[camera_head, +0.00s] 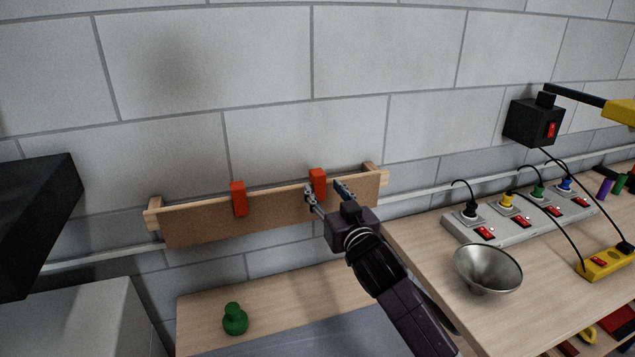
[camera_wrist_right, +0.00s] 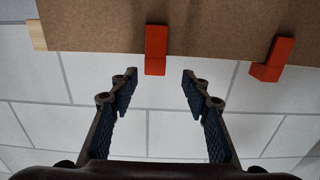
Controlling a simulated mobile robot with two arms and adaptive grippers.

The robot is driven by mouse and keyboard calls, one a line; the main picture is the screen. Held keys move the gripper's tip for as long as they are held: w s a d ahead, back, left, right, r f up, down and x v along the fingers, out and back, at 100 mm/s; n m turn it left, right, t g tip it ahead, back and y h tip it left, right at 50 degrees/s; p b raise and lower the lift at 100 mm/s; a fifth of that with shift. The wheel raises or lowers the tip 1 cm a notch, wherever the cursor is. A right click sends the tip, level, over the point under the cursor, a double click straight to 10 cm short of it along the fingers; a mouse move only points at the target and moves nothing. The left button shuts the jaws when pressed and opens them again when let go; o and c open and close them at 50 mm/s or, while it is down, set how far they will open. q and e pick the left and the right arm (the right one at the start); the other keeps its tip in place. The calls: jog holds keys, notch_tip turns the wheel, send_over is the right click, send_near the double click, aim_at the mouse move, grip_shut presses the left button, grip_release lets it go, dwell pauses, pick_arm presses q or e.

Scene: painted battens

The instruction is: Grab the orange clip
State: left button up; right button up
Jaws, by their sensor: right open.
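Two orange clips sit on the top edge of a brown board on the wall, the left clip (camera_head: 239,198) and the right clip (camera_head: 318,181). My right gripper (camera_head: 326,193) is open and empty just in front of the right clip. In the right wrist view, the right clip (camera_wrist_right: 156,50) lies just beyond the gap between the fingertips (camera_wrist_right: 158,88), about centred and apart from both fingers. The left clip (camera_wrist_right: 272,60) shows off to the right there. My left gripper is not in view.
The brown board (camera_head: 278,218) has wooden end blocks. Below it a green knobbed object (camera_head: 235,319) stands on a wooden surface. To the right, a bench holds a metal bowl (camera_head: 488,268), a grey power strip (camera_head: 462,228) and a yellow socket block (camera_head: 604,264) with cables.

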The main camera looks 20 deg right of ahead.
aim_at(320, 177)
jog(key=shift+w+r, duration=0.45)
jog(key=shift+w+p, duration=0.3)
jog(key=shift+w, duration=0.05)
jog(key=shift+w+f, duration=0.1)
jog(key=shift+w, duration=0.5)
jog(key=w+p, duration=0.1)
jog(key=w, duration=0.1)
jog(key=w+p, duration=0.1)
jog(key=w, duration=0.1)
jog(key=shift+w+d+p, duration=0.1)
jog(key=shift+d+p, duration=0.2)
jog(key=shift+w+f, duration=0.1)
jog(key=shift+w, duration=0.3)
jog(key=shift+c, duration=0.4)
jog(key=c, duration=0.9)
jog(key=shift+c, duration=0.2)
